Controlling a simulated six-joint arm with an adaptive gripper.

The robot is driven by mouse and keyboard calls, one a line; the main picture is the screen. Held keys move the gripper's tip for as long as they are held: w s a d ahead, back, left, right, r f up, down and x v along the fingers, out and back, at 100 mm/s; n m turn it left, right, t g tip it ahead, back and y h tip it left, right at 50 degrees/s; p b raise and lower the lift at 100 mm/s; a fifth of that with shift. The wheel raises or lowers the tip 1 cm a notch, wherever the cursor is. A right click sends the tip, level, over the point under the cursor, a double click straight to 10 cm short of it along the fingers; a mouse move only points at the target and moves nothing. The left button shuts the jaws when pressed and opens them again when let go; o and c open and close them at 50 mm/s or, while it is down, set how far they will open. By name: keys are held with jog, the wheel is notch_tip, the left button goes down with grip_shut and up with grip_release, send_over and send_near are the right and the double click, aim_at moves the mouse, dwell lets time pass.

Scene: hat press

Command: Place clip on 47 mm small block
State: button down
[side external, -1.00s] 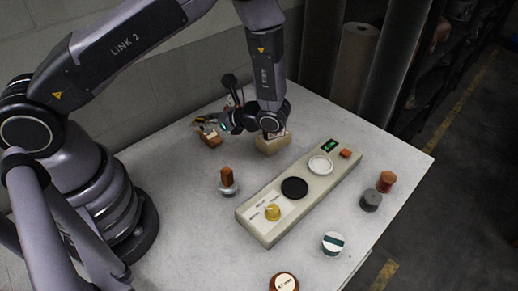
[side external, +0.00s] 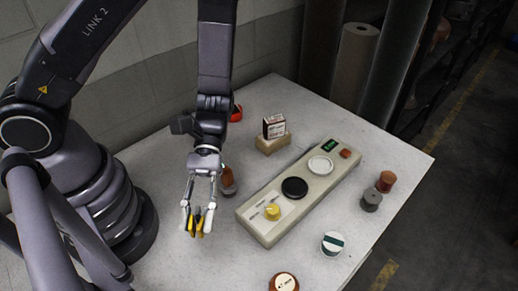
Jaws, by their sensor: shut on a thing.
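My gripper (side external: 197,217) points down over the near left part of the table. It is shut on a small yellow-and-black object (side external: 196,226), which looks like the clip. Whether the clip touches the table is hard to tell. No 47 mm marking is readable, so I cannot tell which piece is the small block. A brown-topped piece with a grey base (side external: 229,183) stands just right of the gripper, its upper left close to the fingers. A reddish-brown piece (side external: 386,181) and a dark grey cylinder (side external: 371,200) stand at the right.
A long cream press panel (side external: 262,226) with a yellow knob and round pads lies mid-table. Behind it, a small labelled box (side external: 273,127) sits on a cream block (side external: 268,144). A red-orange round item (side external: 236,113) is further back.

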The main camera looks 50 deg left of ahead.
jog(key=shift+w+d+n+t+h, duration=0.15)
jog(key=shift+d+n+t+h, duration=0.15)
jog(key=w+d+f, duration=0.4)
jog(key=d, duration=0.5)
send_over(285, 285)
jog(key=f, duration=0.3)
jog(key=a+f, duration=0.1)
jog(key=shift+s+f, duration=0.25)
jog(key=shift+f, duration=0.05)
jog(key=shift+w+d+f, duration=0.15)
jog(key=shift+d+f, duration=0.25)
jog(key=shift+f, duration=0.1)
jog(key=shift+w+d+f, duration=0.1)
jog(key=shift+d+f, duration=0.05)
jog(key=shift+f, duration=1.55)
jog(key=c, duration=0.9)
grip_release()
jog(key=shift+f, duration=0.1)
